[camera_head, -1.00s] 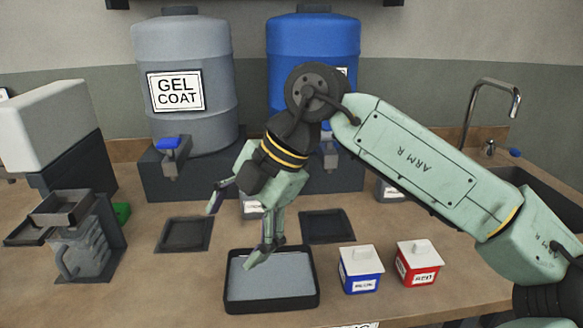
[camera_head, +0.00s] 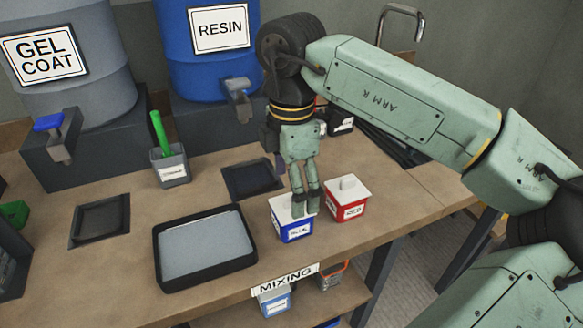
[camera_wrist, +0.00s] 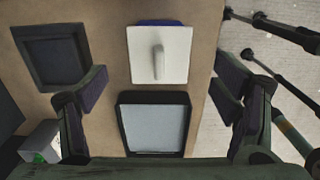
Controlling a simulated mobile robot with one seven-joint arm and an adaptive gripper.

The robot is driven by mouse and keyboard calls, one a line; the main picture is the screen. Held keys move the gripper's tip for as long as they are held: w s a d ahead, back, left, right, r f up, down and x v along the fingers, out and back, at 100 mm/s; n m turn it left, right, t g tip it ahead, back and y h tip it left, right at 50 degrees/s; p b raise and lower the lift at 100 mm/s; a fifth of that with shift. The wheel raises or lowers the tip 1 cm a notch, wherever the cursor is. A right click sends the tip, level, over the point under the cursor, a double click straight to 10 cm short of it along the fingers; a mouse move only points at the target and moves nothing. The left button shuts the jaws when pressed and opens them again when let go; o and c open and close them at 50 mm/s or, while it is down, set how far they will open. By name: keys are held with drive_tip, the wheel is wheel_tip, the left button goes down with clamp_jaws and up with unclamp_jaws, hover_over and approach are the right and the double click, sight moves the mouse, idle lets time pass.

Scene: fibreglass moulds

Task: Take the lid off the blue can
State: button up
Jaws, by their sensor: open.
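The blue can (camera_head: 294,234) stands on the bench near its front edge, with its white lid (camera_head: 283,208) on. In the wrist view the square white lid (camera_wrist: 143,55) and its upright handle (camera_wrist: 158,62) lie between my fingers, towards the top of the picture, with a strip of blue (camera_wrist: 158,22) behind. My gripper (camera_head: 305,212) points down over the blue can, its fingers overlapping the lid in the head view. In the wrist view my gripper (camera_wrist: 165,88) is wide open and empty. Whether the fingertips touch the lid cannot be told.
A red can (camera_head: 347,208) with a white lid stands close on the right. A black tray (camera_head: 163,275) with a grey surface lies left of the blue can. A dark square pad (camera_head: 251,180) lies behind. A grey cup (camera_head: 171,167) holds a green stick. The bench edge is near.

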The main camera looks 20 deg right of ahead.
drive_tip(key=shift+f+b, duration=0.5)
drive_tip(key=shift+f, duration=1.1)
drive_tip(key=shift+c, duration=0.6)
drive_tip(key=c, duration=1.1)
drive_tip(key=shift+r, duration=0.25)
drive_tip(key=shift+r+p, duration=1.1)
drive_tip(key=shift+r, duration=0.8)
drive_tip(key=shift+r, duration=0.4)
clamp_jaws()
